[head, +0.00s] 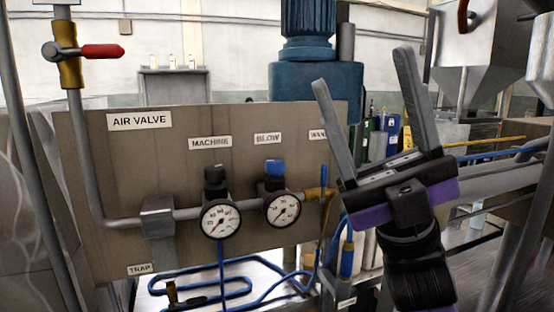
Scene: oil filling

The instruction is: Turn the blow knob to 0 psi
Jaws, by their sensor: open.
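The blow knob (275,168) is a blue cap on top of a regulator, below the "BLOW" label (268,138). Its round white gauge (283,209) faces me, but the needle is too small to read surely. To its left, a black knob (215,174) sits above a similar gauge (221,219) under the "MACHINE" label. My gripper (362,68) is open and empty, with its fingers pointing up, to the right of the blow knob and apart from it. It covers part of the panel's right edge and a label there.
A brown panel (130,165) carries the pipes and gauges. A red-handled valve (100,51) is at upper left. Blue hoses (190,291) run below the gauges. A blue motor (310,85) stands behind. The space in front of the blow knob looks clear.

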